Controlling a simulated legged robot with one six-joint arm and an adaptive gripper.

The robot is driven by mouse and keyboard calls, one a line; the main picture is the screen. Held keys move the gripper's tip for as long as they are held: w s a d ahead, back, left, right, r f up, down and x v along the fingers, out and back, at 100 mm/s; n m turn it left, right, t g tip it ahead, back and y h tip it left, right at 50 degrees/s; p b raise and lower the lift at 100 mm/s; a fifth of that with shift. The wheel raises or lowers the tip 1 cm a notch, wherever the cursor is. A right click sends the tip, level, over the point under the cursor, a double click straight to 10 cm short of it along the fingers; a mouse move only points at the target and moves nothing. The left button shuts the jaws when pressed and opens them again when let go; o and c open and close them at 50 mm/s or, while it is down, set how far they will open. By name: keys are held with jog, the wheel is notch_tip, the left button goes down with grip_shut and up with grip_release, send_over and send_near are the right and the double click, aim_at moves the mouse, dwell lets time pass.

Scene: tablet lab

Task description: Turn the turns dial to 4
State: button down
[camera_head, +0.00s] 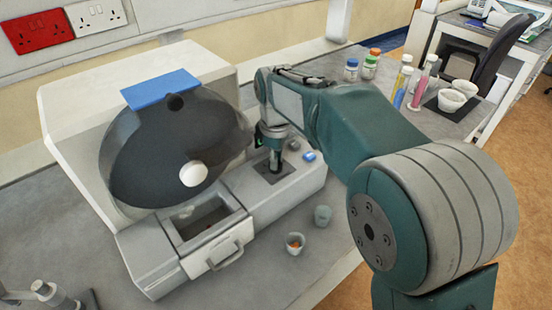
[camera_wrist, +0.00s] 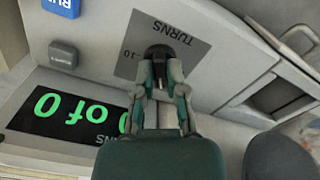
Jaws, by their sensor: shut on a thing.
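The turns dial (camera_wrist: 160,52) is a dark knob on a grey plate (camera_wrist: 190,42) marked TURNS, with part of its scale showing as 10. My gripper (camera_wrist: 160,70) is shut on the dial, its two fingers on either side of it. The gripper covers much of the knob, so I cannot read its setting. In the head view my gripper (camera_head: 271,150) points down over the dark dial plate (camera_head: 286,177) on the machine's right front. The display (camera_wrist: 62,112) beside the dial reads "0 of 0" in green, partly hidden by the gripper.
A blue button (camera_head: 309,155) and a grey button (camera_wrist: 63,55) sit near the dial. The machine's drum (camera_head: 150,150) and handled drawer (camera_head: 215,257) are to the left. Bottles (camera_head: 370,66) and tubes stand at the back right.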

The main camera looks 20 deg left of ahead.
jog(key=shift+m, duration=0.3)
jog(key=shift+r, duration=0.1)
jog(key=c, duration=0.7)
grip_release()
jog(key=shift+w+a, duration=0.1)
jog(key=shift+a, duration=0.05)
notch_tip(320, 180, up, 12)
jog(key=shift+f, duration=0.2)
